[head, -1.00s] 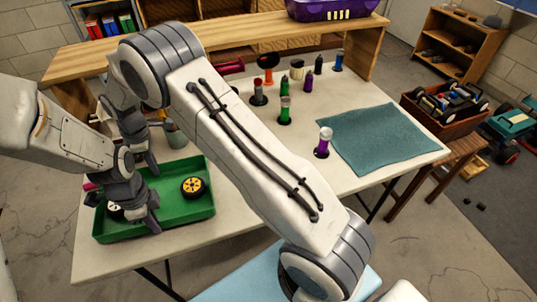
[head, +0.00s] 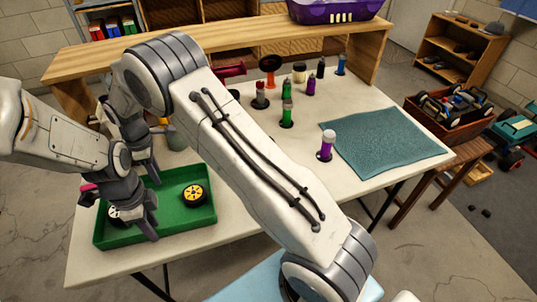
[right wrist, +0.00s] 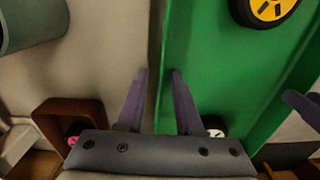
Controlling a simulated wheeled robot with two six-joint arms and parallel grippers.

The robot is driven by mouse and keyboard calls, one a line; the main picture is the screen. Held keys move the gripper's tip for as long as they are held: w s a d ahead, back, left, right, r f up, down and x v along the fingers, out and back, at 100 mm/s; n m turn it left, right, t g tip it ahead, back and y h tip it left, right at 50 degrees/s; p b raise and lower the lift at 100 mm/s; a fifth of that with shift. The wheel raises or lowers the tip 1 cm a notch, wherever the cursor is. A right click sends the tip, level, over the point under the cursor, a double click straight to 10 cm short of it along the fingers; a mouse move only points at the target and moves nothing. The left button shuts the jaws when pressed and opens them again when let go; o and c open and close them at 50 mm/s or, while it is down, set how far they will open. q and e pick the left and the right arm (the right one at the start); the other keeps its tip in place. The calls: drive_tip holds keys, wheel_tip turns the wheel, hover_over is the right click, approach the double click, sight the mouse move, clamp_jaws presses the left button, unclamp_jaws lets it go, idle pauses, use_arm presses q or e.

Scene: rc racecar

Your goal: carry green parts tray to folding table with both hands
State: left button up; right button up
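The green parts tray (head: 185,218) rests on the white folding table (head: 245,215) at the left of the head view. A yellow-hubbed wheel (head: 194,195) and a white-hubbed wheel (head: 116,214) lie in it. My left gripper (head: 147,228) is low at the tray's near left part; its finger gap is hidden. My right gripper (head: 150,172) is at the tray's far side. In the right wrist view, its fingers (right wrist: 160,88) are apart, one on each side of the tray wall, with gaps visible. Part of another dark finger shows at the right edge there.
A teal mat (head: 385,142) covers the right end. A wooden shelf (head: 225,40) runs along the back. A stool with a box of car parts (head: 450,115) stands at right.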

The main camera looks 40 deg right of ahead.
drive_tip(key=shift+r, duration=0.15)
use_arm(q)
wheel_tip(320, 180, up, 9)
drive_tip(key=shift+r, duration=0.15)
use_arm(e)
wheel_tip(320, 180, up, 12)
idle(0.7)
